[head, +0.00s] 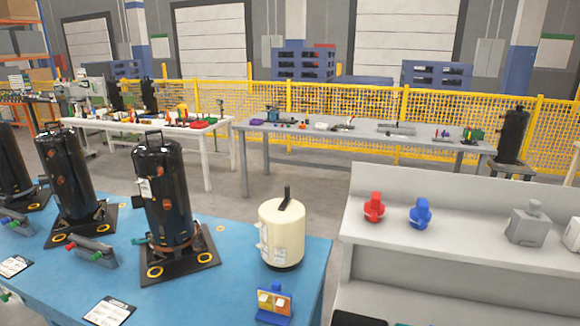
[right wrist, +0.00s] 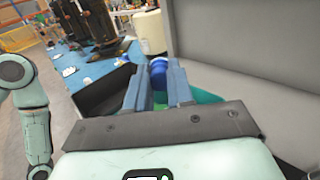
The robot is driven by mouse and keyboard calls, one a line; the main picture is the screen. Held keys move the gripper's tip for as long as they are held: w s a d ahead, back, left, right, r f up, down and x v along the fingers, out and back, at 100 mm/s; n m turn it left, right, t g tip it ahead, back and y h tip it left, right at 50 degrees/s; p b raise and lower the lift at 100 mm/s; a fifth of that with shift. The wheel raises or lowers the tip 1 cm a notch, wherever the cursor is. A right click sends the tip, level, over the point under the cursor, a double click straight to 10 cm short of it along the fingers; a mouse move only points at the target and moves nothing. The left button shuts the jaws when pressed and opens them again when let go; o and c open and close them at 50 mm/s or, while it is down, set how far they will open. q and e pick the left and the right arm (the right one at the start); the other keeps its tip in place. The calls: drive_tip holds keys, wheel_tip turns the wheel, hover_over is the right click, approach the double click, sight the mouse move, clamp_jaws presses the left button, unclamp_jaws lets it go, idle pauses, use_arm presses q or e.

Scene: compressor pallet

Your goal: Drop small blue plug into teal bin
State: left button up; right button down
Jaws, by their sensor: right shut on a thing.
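In the right wrist view, my right gripper (right wrist: 160,78) is shut on a small blue plug (right wrist: 158,70), which shows between the two fingertips. A teal bin (right wrist: 206,97) lies beyond and below the fingers; only part of its inside shows, the rest being hidden by the gripper. The plug appears above or near the bin, but I cannot tell how high. My left gripper is in neither view. Neither gripper shows in the head view.
A dark bin (right wrist: 100,92) stands left of the teal one. In the head view, a red plug (head: 374,207) and another blue plug (head: 420,213) stand on a grey shelf (head: 455,235). A blue table (head: 215,290) holds black compressors (head: 165,195) and a cream tank (head: 282,233).

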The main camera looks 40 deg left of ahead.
drive_tip(key=shift+f, duration=1)
drive_tip(key=c, duration=0.9)
unclamp_jaws()
drive_tip(key=b+v, duration=0.1)
drive_tip(key=v, duration=1.2)
drive_tip(key=shift+d, duration=0.15)
